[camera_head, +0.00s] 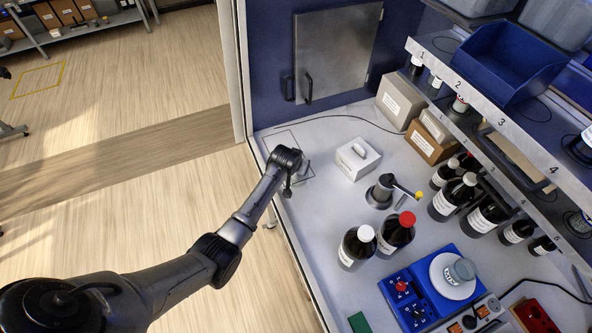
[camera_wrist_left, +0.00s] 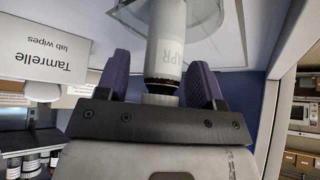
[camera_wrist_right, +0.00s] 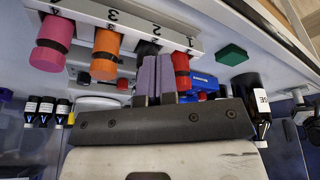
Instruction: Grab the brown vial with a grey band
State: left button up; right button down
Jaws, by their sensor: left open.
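In the left wrist view a small vial (camera_wrist_left: 168,45) stands between the fingers of my left gripper (camera_wrist_left: 162,88). It has a white label with dark letters, a narrow dark brown strip and a greyish end. The left fingers are open, one on each side of it, with gaps visible. I cannot make out a grey band for certain. In the head view my left gripper (camera_head: 298,174) is low over the outlined area at the bench's left edge, and the arm mostly hides the vial. My right gripper (camera_wrist_right: 157,78) is shut and empty in its wrist view.
A white wipes box (camera_head: 357,159) stands right of the left gripper. Beyond are a grey stand (camera_head: 380,191), large bottles with white (camera_head: 357,248) and red (camera_head: 397,234) caps, and a blue stirrer (camera_head: 433,285). A numbered shelf (camera_head: 490,112) overhangs the right side.

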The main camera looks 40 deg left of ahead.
pick_arm(q)
jog(key=c, duration=1)
jog(key=shift+r, duration=0.1)
jog(key=shift+c, duration=0.2)
